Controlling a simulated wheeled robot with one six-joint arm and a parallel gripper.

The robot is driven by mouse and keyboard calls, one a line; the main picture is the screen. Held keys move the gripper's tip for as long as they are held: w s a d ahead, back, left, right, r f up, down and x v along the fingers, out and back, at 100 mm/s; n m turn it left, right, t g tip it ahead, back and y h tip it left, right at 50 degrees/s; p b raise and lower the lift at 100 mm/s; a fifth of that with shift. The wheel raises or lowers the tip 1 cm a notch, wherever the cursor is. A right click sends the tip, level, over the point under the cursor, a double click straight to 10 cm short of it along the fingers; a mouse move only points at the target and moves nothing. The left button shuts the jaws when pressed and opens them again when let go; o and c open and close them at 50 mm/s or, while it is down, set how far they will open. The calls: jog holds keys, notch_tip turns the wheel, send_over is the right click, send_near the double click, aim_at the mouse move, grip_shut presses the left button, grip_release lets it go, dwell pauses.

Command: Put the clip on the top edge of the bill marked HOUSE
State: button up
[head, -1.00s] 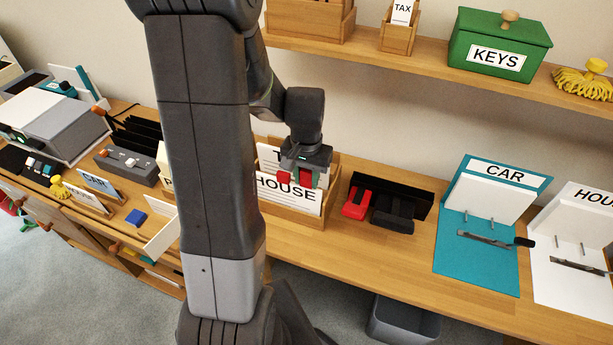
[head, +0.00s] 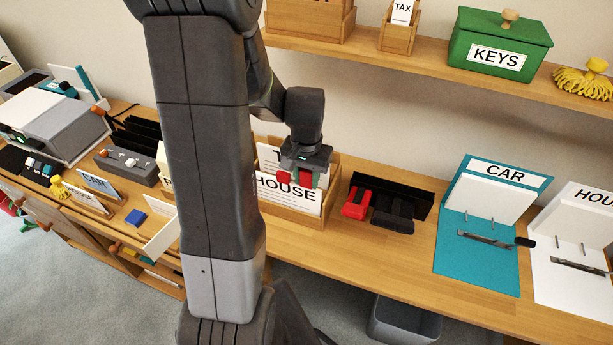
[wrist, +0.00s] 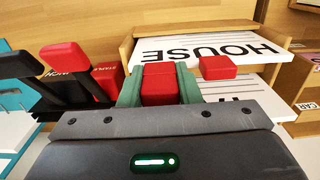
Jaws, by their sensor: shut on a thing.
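My gripper (wrist: 160,88) is shut on a red clip (wrist: 161,80), which sits between its green fingers. In the head view my gripper (head: 303,180) is right at the top edge of the bill marked HOUSE (head: 290,190). In the wrist view this bill (wrist: 205,48) appears upside down, and the held clip overlaps its near edge. I cannot tell whether the clip straddles the paper. A second red piece (wrist: 218,67) is beside the held clip at the same edge.
The bill stands in a wooden box (head: 327,205), with another lined sheet (wrist: 242,95) behind it. A black tray (head: 415,197) with a red item (head: 356,203) and black items is to the right. A shelf (head: 350,45) runs above. The bench between the tray and the CAR board (head: 478,265) is clear.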

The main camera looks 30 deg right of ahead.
jog(key=shift+f+b, duration=0.55)
jog(key=shift+f, duration=0.15)
jog(key=o, duration=1)
jog(key=shift+o, duration=0.2)
jog(key=o, duration=0.5)
jog(key=shift+r, duration=0.1)
jog(key=shift+r+p, duration=3.15)
jog(key=shift+r, duration=0.85)
jog(key=shift+f, duration=0.15)
